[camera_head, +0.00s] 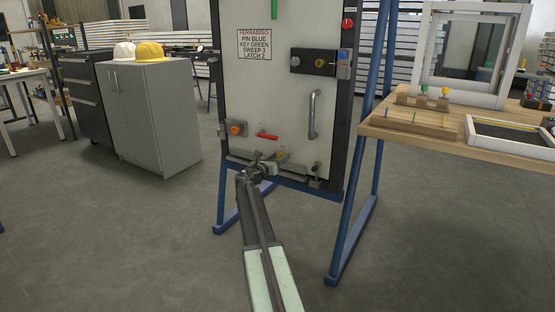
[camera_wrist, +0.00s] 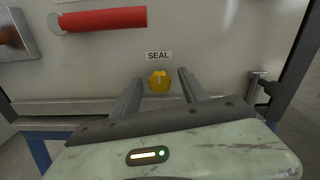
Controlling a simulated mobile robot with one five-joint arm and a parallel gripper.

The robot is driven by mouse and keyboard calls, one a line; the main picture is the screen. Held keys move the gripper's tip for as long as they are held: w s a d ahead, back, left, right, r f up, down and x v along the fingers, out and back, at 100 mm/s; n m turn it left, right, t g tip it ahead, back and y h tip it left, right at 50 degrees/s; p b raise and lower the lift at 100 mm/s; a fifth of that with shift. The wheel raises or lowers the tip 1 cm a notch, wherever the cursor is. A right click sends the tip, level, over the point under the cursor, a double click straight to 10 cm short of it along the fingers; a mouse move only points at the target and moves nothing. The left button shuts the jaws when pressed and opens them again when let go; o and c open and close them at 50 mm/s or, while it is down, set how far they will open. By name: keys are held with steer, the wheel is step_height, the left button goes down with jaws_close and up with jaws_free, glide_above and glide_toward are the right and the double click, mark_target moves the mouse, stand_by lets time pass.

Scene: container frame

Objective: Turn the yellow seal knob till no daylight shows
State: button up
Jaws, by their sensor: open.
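The yellow seal knob (camera_wrist: 159,81) sits on the pale door panel under a label reading SEAL, in the wrist view. It shows a pale mark near its top. My gripper (camera_wrist: 160,84) is open, with one finger on each side of the knob in the picture; I cannot tell whether either finger touches it. In the head view the knob (camera_head: 281,155) is a small yellow spot low on the door (camera_head: 270,95), just above my gripper (camera_head: 272,167). A strip (camera_wrist: 60,107) runs along the door's bottom edge; whether daylight shows there is unclear.
A red handle (camera_wrist: 104,19) is up and left of the knob, and an orange knob (camera_head: 236,128) lies further left. A metal latch (camera_wrist: 258,86) is at right.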

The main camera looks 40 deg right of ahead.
steer(key=shift+c, duration=0.3)
steer(key=c, duration=1)
steer(key=shift+a, duration=0.4)
jaws_close()
steer(key=shift+d, duration=0.35)
